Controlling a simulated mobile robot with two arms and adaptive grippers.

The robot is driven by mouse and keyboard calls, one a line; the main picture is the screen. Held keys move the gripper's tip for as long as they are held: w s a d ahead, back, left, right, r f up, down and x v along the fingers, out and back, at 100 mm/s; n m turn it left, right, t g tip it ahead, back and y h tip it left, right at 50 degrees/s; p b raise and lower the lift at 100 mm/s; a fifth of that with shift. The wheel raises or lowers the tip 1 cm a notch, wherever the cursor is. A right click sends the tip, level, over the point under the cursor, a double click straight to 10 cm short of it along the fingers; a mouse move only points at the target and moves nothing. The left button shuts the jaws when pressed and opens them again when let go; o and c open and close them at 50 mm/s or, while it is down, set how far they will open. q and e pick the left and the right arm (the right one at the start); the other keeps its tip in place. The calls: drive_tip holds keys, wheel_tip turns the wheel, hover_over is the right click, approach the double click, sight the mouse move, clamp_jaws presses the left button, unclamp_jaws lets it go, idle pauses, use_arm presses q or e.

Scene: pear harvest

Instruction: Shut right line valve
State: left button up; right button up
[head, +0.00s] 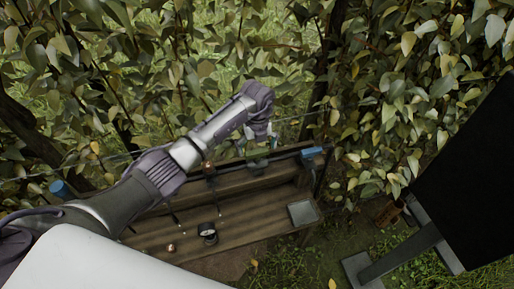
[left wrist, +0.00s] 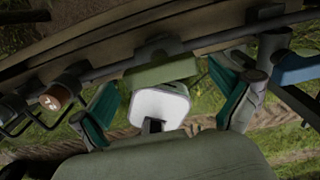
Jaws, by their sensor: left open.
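A dark pipe line (head: 235,165) runs along the wooden bench. In the left wrist view, a green bar-shaped handle (left wrist: 160,73), which looks like a valve lever, sits on the pipe (left wrist: 110,66). My left gripper (head: 258,147) is over the line near its right end. In the left wrist view, its teal-padded fingers (left wrist: 165,88) are open, one on each side of the green handle; I cannot tell whether they touch it. A pale rounded part (left wrist: 160,106) shows between the fingers. A blue fitting (head: 311,152) is just right of the gripper. My right gripper is out of view.
The wooden bench (head: 245,226) holds a small round gauge (head: 208,232), a copper-coloured piece (head: 171,248) and a grey square plate (head: 302,213). Another blue piece (head: 61,188) is at the left. Leafy branches (head: 390,90) crowd behind. A dark panel (head: 480,180) stands at the right.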

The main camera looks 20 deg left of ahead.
use_arm(q)
drive_tip(key=shift+f, duration=0.35)
drive_tip(key=c, duration=1)
